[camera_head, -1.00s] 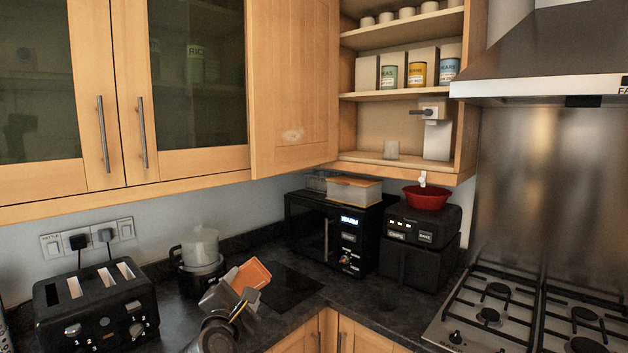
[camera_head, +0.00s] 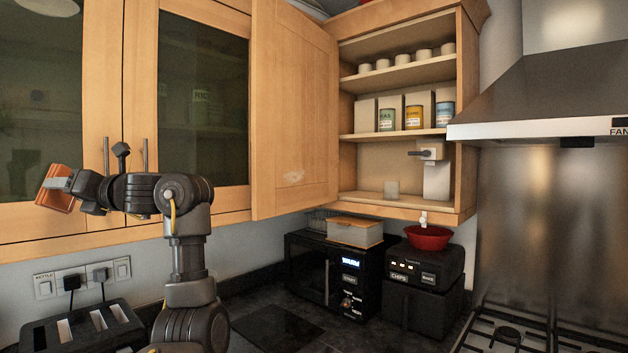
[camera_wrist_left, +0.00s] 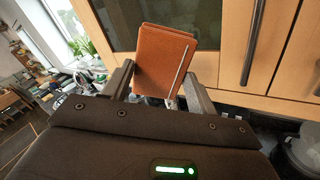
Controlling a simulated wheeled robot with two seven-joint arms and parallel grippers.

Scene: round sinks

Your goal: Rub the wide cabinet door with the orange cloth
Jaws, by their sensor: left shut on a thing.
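The orange cloth (camera_head: 54,194) is a folded pad in my left gripper (camera_head: 66,184), at the far left in the head view. It also shows between the two fingers in the left wrist view (camera_wrist_left: 162,58). The gripper is shut on it, in front of the left glass-fronted cabinet door (camera_head: 50,90); I cannot tell whether the cloth touches that door. A wooden cabinet door (camera_head: 296,110) stands open at the centre, with a pale smudge (camera_head: 292,178) low on its face. The cloth is well to the left of it. My right gripper is not in view.
Long metal handles (camera_wrist_left: 255,40) stick out from the glass doors near my left gripper. Below are a toaster (camera_head: 85,330), a black microwave (camera_head: 325,275) with a box on top, and a red bowl (camera_head: 428,238). An extractor hood (camera_head: 550,95) is at right.

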